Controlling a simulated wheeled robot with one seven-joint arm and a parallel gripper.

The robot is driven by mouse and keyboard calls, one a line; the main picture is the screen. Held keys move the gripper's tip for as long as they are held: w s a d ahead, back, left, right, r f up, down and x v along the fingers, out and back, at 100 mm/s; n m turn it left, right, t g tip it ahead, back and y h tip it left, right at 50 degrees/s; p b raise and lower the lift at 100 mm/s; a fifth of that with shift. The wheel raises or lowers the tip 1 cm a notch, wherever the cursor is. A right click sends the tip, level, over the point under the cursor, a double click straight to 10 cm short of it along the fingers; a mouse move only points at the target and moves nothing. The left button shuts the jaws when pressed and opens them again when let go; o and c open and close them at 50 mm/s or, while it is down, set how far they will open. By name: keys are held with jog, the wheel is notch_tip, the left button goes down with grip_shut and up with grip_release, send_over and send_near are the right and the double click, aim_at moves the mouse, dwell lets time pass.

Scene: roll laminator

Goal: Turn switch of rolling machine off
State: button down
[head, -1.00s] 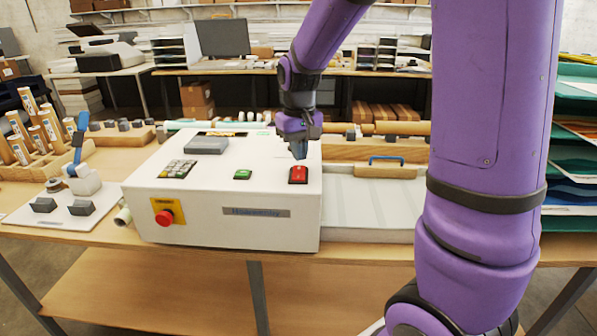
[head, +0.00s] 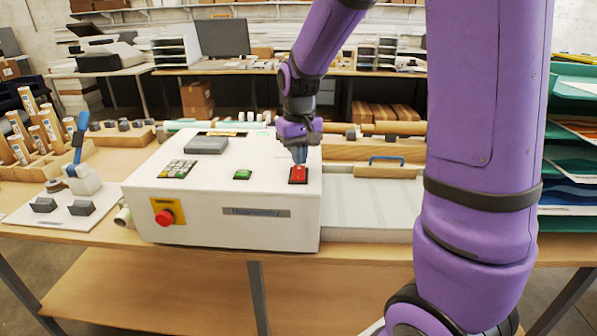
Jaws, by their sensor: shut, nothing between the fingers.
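The rolling machine (head: 180,205) is a white box on the wooden table. On its sloped top are a red switch (head: 298,175) at the right and a green switch (head: 243,174) left of it. The red switch looks bright red, as if lit. A round red knob on a yellow plate (head: 166,214) is on the front face. My gripper (head: 299,157) is shut and empty, pointing down. Its tips are at the upper part of the red switch and appear to touch it; exact contact is hard to tell.
A keypad (head: 177,169) and a grey block (head: 206,145) are on the machine's top. A wooden block with a blue handle (head: 385,168) stands on the pale bed to the right. A blue-lever tool (head: 80,170) is at the left. Green trays (head: 570,120) stand at the far right.

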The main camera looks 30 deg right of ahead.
jog(key=shift+f, duration=0.7)
dwell(0.4)
jog(key=shift+r, duration=3.55)
